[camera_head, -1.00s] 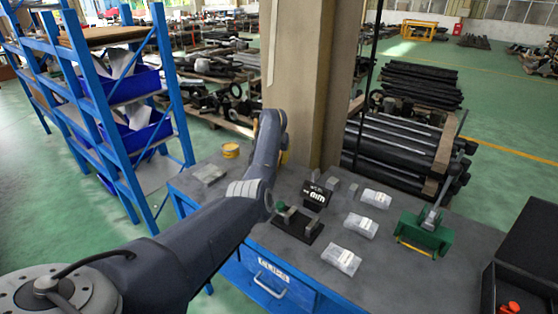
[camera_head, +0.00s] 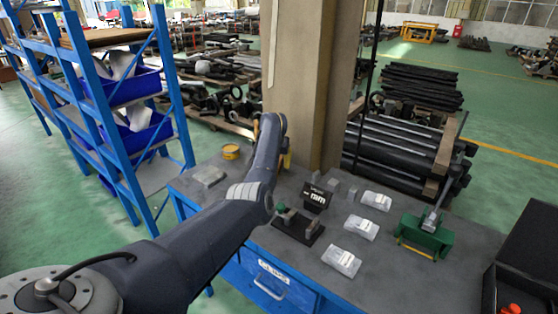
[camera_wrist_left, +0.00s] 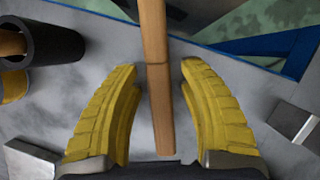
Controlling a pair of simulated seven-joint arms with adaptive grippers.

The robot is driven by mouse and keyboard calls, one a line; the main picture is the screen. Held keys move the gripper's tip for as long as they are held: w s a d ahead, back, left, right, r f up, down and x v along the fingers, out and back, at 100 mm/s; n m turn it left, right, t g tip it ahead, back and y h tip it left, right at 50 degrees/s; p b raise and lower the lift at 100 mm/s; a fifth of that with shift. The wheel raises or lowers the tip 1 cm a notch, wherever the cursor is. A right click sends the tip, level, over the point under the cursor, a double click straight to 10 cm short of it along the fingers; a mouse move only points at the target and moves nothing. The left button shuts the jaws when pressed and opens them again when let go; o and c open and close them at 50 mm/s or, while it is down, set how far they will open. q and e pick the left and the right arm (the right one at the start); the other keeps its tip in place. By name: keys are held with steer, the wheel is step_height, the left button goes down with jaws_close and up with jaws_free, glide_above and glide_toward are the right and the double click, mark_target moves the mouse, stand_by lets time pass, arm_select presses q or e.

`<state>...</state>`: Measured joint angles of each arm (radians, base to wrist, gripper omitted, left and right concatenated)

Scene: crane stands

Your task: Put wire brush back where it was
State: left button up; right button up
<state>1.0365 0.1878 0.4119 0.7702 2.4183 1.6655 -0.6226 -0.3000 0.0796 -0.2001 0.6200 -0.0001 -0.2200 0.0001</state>
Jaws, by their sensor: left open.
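A wooden handle (camera_wrist_left: 157,85), which looks like the wire brush's, runs between the two yellow fingers of my left gripper (camera_wrist_left: 158,66) in the left wrist view. The fingers are open, with a gap on each side of the wood. The brush's far end is out of that view and no bristles show. In the head view my left gripper (camera_head: 286,158) is mostly hidden behind my own arm, near the pillar at the workbench's back edge. My right gripper is not in view.
The grey workbench (camera_head: 385,270) holds clear packets (camera_head: 341,260), a black sign block (camera_head: 315,196), a dark fixture (camera_head: 297,227) and a green vise (camera_head: 425,235). A yellow tin (camera_head: 231,152) stands at the back left. A dark tube (camera_wrist_left: 45,45) lies left in the wrist view.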

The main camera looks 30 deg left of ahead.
arm_select(q)
steer(key=v, duration=1.2)
steer(key=shift+r, duration=0.2)
